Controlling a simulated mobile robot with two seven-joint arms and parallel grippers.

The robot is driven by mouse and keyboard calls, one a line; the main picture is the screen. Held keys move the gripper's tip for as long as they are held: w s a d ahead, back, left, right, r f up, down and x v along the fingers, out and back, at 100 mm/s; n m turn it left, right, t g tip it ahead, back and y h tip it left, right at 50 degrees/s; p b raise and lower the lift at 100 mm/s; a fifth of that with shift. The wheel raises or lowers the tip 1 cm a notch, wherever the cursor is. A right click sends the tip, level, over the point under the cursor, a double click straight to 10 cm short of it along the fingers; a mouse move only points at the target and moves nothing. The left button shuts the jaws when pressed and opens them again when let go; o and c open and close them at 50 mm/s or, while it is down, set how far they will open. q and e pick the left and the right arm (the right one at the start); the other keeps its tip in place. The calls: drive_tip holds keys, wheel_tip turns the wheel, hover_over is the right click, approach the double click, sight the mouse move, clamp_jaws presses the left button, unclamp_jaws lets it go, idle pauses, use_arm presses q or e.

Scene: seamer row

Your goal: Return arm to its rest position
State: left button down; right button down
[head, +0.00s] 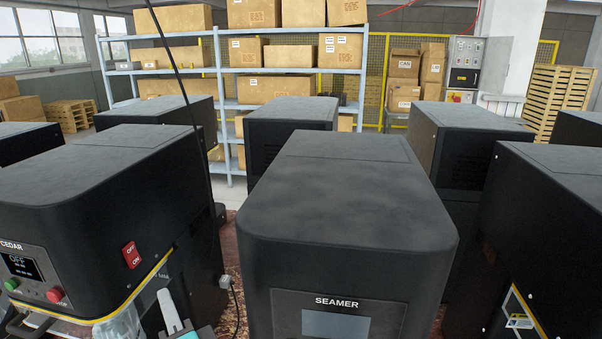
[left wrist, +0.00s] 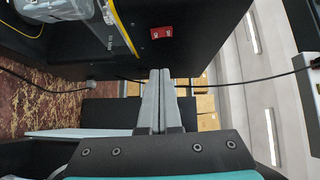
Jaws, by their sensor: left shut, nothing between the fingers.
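My left gripper (head: 167,300) shows at the bottom of the head view, just right of the black machine marked CEDAR (head: 90,185). In the left wrist view its two grey fingers (left wrist: 160,76) lie together, shut with nothing between them. A red on/off switch (head: 131,254) sits on the side of the CEDAR machine. The switch also shows in the left wrist view (left wrist: 162,32), beyond the fingertips and apart from them. Most of my left arm is hidden below the frame. My right gripper is in neither view.
The black machine marked SEAMER (head: 345,215) stands close on the right of my gripper. A narrow gap with a dark cable (head: 235,300) lies between the machines. More black machines stand behind and at right. A shelf of boxes (head: 228,75) is at the back.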

use_arm(q)
drive_tip(key=s+f+n+g+h, duration=0.2)
drive_tip(key=s+f, duration=0.1)
drive_tip(key=f, duration=0.3)
drive_tip(key=s+f+n+g+h, duration=0.2)
drive_tip(key=s+f+g+h, duration=0.1)
drive_tip(key=f, duration=0.4)
drive_tip(key=s+d+f+n+g+h, duration=0.45)
drive_tip(key=s+d+f+h, duration=0.2)
drive_tip(key=s, duration=0.45)
wheel_tip(320, 180, down, 29)
drive_tip(key=m+g+b, duration=0.1)
drive_tip(key=g+b, duration=0.1)
drive_tip(key=b, duration=0.5)
drive_tip(key=s+a+f+b, duration=0.1)
drive_tip(key=s+f+b, duration=0.2)
drive_tip(key=s+f, duration=0.5)
drive_tip(key=s+a+f+b, duration=0.1)
drive_tip(key=s+f+b, duration=0.3)
drive_tip(key=s+f, duration=0.5)
drive_tip(key=shift+a+f+g, duration=0.3)
drive_tip(key=shift+f+g, duration=0.15)
drive_tip(key=shift+f, duration=2.05)
